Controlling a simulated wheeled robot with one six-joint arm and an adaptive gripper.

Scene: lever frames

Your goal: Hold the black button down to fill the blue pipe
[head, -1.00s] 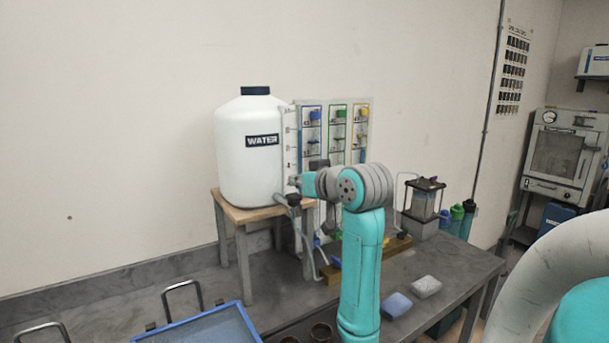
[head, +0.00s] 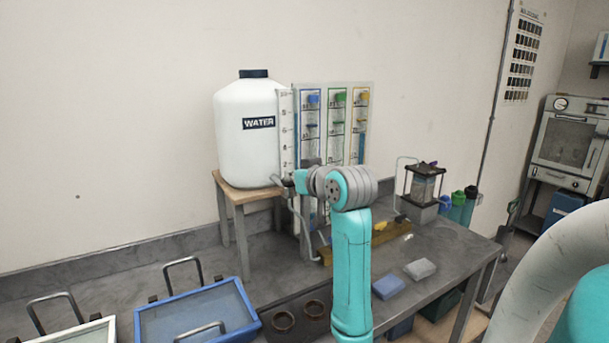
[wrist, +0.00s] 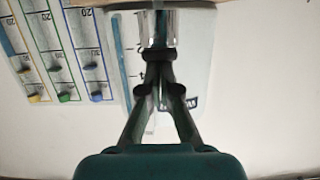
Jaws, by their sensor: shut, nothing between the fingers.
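The panel with the blue, green and yellow framed pipes stands behind the table. The blue pipe (head: 312,115) is its left column in the head view; its lower part is hidden behind my arm. In the upside-down wrist view, its blue cap (wrist: 97,96) shows at left. The white water tank (head: 248,150) stands left of the panel and also fills the middle of the wrist view (wrist: 192,72). My gripper (wrist: 158,55) is shut and empty, pointing at the clear fittings by the tank. In the head view it is mostly hidden by my wrist. I cannot make out the black button.
The tank sits on a wooden stand (head: 233,193). On the table (head: 440,255) lie a blue sponge (head: 388,287) and a pale sponge (head: 420,268). A lantern-like vessel (head: 423,185) stands at right. A blue tray (head: 195,312) sits front left.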

